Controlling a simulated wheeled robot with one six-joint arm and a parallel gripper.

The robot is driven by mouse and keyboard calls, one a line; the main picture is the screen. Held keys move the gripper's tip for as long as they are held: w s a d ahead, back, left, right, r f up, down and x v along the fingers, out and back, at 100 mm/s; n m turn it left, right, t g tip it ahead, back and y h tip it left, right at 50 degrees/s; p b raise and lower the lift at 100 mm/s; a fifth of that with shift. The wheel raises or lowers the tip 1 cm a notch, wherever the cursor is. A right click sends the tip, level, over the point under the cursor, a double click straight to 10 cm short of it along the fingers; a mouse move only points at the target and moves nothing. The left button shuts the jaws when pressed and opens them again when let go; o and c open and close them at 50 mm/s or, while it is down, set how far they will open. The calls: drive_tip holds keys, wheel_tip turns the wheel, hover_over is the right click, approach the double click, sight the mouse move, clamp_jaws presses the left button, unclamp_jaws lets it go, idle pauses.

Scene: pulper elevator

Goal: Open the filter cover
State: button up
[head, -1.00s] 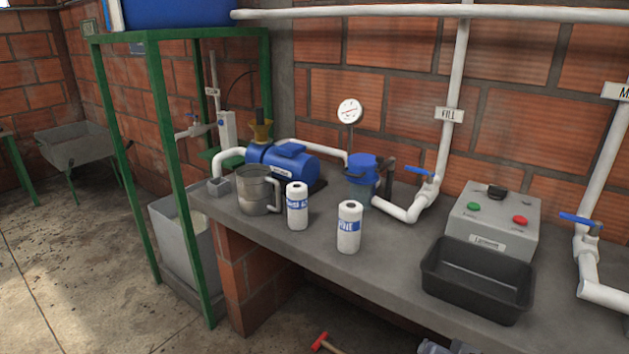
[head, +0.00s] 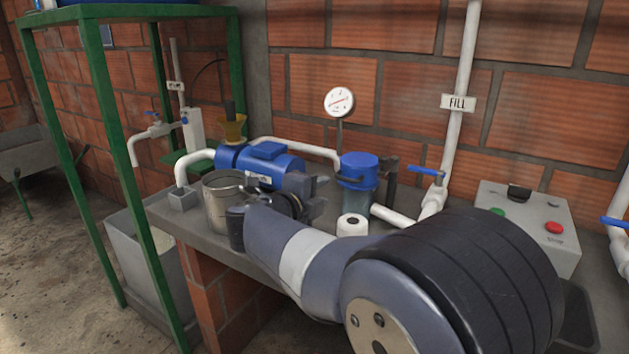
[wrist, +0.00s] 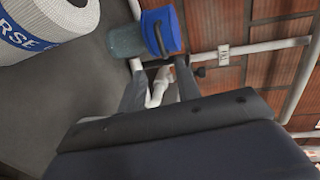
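The filter has a blue cover (head: 358,168) on a clear bluish bowl (head: 355,203) and stands upright on the bench against the pipes. The cover looks seated on the bowl. In the wrist view the blue cover (wrist: 164,30) and bowl (wrist: 125,41) show near the top, tilted by the camera's angle. My gripper (head: 319,197) is to the left of the filter at about bowl height, apart from it. Its two fingers are spread with nothing between them; they also show in the wrist view (wrist: 159,80).
A white filter roll (head: 351,226) stands in front of the filter; a labelled roll (wrist: 40,28) is close in the wrist view. A blue pump (head: 268,165) and metal jug (head: 222,200) stand left. A blue-handled valve (head: 428,172) and grey control box (head: 530,215) are right.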

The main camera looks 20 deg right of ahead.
sight(346, 180)
drive_tip(key=b+x, duration=0.1)
drive_tip(key=x, duration=0.9)
drive_tip(key=shift+d+b, duration=0.3)
drive_tip(key=shift+d, duration=0.05)
drive_tip(key=shift+c, duration=0.5)
clamp_jaws()
